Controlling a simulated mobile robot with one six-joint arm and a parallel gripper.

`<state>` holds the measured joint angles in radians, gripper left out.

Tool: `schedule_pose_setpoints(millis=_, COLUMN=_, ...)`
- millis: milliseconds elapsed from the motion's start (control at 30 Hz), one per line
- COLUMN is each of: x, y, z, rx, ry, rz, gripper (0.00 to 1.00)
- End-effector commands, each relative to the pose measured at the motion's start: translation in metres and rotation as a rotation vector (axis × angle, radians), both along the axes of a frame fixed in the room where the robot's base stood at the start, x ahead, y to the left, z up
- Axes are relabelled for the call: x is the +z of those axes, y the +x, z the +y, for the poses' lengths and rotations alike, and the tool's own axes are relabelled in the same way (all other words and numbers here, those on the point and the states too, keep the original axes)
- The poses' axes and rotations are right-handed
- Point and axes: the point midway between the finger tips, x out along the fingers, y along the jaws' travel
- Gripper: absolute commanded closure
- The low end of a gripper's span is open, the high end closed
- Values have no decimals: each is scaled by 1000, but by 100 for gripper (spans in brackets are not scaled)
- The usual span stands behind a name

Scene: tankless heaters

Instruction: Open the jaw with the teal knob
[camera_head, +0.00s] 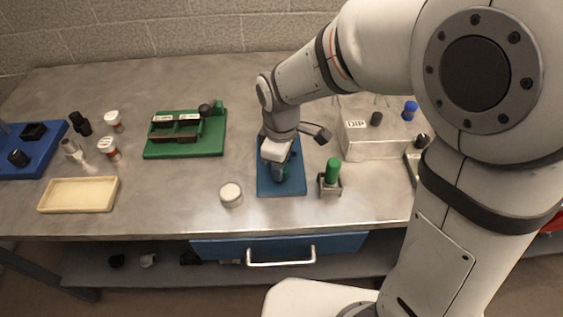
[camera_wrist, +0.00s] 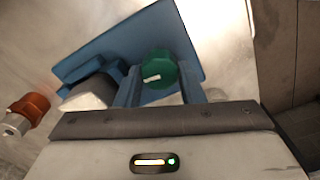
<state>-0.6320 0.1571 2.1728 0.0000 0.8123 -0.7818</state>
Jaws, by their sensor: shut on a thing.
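The teal knob (camera_wrist: 158,66) has a white mark on its top and sits between the two blue fingers of my gripper (camera_wrist: 159,84), which is shut on it. The knob is on a vise-like fixture with a flat blue base plate (camera_wrist: 190,38). Blue blocks (camera_wrist: 85,66) of the fixture stand left of the knob, with a grey piece beside them; how wide the jaw gap is I cannot tell. In the head view my gripper (camera_head: 280,174) points down over the blue plate (camera_head: 280,187) and mostly hides the knob and jaw.
A green-capped bottle in a metal holder (camera_head: 330,180) stands close right of the plate. A round white tin (camera_head: 231,194) lies to its left. A grey DIP box (camera_head: 372,136) and a green fixture (camera_head: 186,135) stand farther off. A blue drawer (camera_head: 280,246) is below the table edge.

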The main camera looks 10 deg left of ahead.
Motion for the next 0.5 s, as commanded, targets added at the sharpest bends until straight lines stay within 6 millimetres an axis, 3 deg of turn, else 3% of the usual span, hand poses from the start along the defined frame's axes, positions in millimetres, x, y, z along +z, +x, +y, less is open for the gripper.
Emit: schedule_pose_setpoints(millis=500, x=1, y=1, z=1, rx=66, ry=2, rz=-4, gripper=88)
